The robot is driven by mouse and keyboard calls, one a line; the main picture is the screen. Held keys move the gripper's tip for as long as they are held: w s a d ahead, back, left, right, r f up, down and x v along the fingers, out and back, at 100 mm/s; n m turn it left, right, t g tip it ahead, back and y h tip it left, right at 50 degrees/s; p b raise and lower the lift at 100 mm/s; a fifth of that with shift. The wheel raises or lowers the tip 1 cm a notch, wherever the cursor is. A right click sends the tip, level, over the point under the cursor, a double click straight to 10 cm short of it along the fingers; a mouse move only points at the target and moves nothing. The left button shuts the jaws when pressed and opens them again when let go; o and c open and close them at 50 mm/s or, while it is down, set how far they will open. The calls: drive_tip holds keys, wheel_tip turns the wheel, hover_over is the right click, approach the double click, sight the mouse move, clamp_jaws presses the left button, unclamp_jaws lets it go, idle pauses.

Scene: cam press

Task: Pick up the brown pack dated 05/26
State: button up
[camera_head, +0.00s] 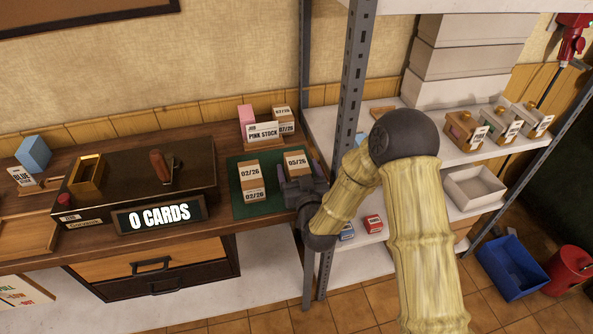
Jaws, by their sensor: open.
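A brown pack whose top label reads 05/26 (298,164) sits at the right side of the green mat (272,207) on the wooden counter. A second brown pack labelled 02/26 (250,174) stands to its left on the same mat. My gripper (294,188) is open at the mat's right edge, close beside the near side of the 05/26 pack. The gripper hides the pack's lower front, and I cannot tell whether the fingers touch it or reach around it.
Behind the mat stand a PINK STOCK sign (262,131), a pink block (246,114) and more dated brown packs (282,116). A dark press with a 0 CARDS display (160,216) is to the left. A grey shelf post (352,75) rises close right of the counter.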

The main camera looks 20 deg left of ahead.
sight(298, 166)
drive_tip(key=c, duration=1.2)
drive_tip(key=shift+c, duration=0.2)
drive_tip(key=shift+r, duration=0.1)
wheel_tip(298, 166, up, 10)
drive_tip(key=p, duration=0.5)
drive_tip(key=shift+w, duration=0.1)
drive_tip(key=shift+a, duration=0.1)
